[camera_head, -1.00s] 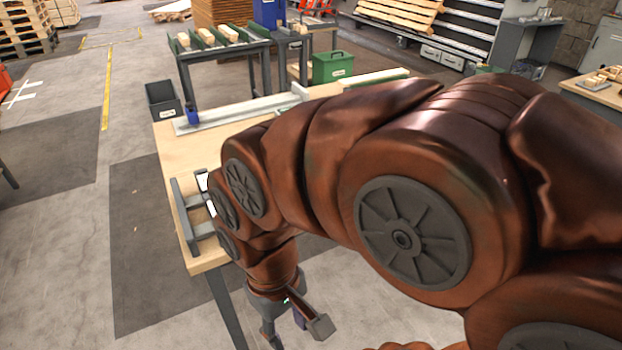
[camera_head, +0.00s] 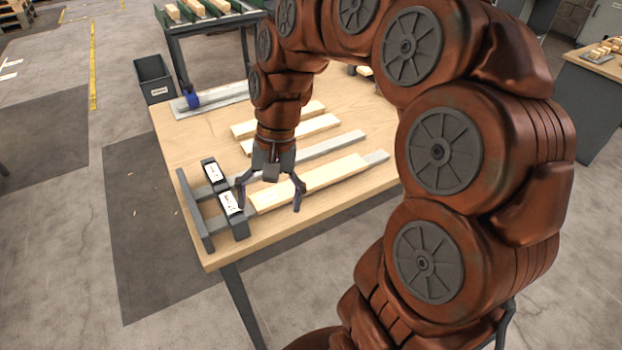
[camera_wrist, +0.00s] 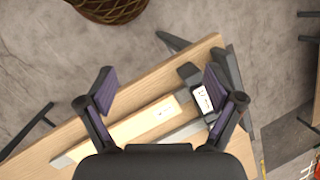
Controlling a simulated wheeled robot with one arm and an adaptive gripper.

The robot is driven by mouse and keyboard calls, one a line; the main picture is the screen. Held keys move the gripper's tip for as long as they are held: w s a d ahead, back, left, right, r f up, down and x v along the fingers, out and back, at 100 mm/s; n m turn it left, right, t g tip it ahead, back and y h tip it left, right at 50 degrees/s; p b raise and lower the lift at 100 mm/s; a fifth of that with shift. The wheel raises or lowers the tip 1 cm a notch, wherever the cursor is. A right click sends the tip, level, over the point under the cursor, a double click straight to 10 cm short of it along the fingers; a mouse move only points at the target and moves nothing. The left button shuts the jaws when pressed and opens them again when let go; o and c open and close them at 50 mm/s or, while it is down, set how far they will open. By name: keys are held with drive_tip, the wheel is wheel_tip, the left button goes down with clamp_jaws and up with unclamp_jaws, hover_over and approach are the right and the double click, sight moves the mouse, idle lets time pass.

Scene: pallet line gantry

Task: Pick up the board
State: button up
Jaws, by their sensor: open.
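A pale wooden board (camera_head: 325,180) lies along a grey metal rail on the workbench, its left end close to the dark stop. In the wrist view the same board (camera_wrist: 125,130) runs up from lower left between my fingers. My gripper (camera_head: 268,205) points down over the left end of this board, fingers spread and nothing between the tips. It shows wide open in the wrist view (camera_wrist: 158,75). The height left between the fingertips and the board is hard to tell. Two more boards, a middle one (camera_head: 315,127) and a far one (camera_head: 240,131), lie behind it, partly behind my arm.
A dark grey stop frame (camera_head: 190,205) with white-labelled blocks (camera_head: 228,203) stands at the bench's left end, close to my left finger. A grey rail with a blue clamp (camera_head: 190,100) lies at the back. The workbench (camera_head: 275,228) is bare along its front edge.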

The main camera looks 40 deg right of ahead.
drive_tip(key=w+d+m+y, duration=0.1)
drive_tip(key=w+d+m, duration=0.3)
drive_tip(key=w+d, duration=0.25)
drive_tip(key=m+t+y+p, duration=0.2)
drive_tip(key=m, duration=0.7)
approach(312, 179)
drive_tip(key=shift+f, duration=0.3)
drive_tip(key=shift+p+x, duration=0.45)
drive_tip(key=shift+x, duration=0.85)
drive_tip(key=shift+a+f+p, duration=0.45)
drive_tip(key=shift+a+p, duration=0.1)
drive_tip(key=shift+p+x, duration=0.75)
drive_tip(key=shift+x, duration=1.15)
drive_tip(key=c, duration=1.3)
drive_tip(key=shift+c, duration=0.2)
